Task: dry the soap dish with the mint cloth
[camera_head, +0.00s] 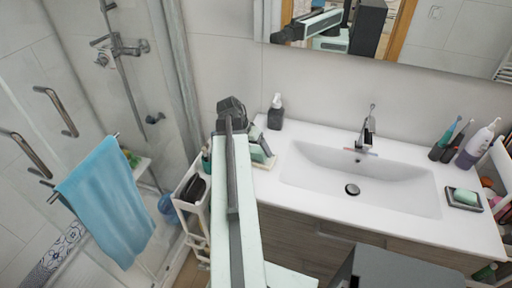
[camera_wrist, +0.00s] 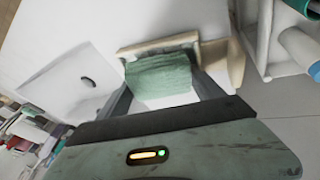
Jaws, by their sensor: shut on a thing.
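The mint cloth (camera_wrist: 160,75) lies between the two fingers of my gripper (camera_wrist: 162,88) in the wrist view, and the gripper is shut on it. In the head view a small part of the cloth (camera_head: 258,154) shows beside my arm, at the left end of the counter; my arm hides much of the gripper there. A beige tray (camera_wrist: 158,45) is right behind and around the cloth; I cannot tell whether the cloth touches it. The soap dish (camera_head: 479,208), small and dark with a pale green soap bar (camera_head: 466,196) on it, sits right of the sink.
The white sink (camera_head: 315,178) with its tap (camera_head: 366,130) lies between the cloth and the soap dish. A dark soap bottle (camera_head: 275,112) stands at the back left. Toothbrush cups and a lilac bottle (camera_head: 476,146) stand behind the dish. A white cart (camera_head: 497,160) is at the right edge.

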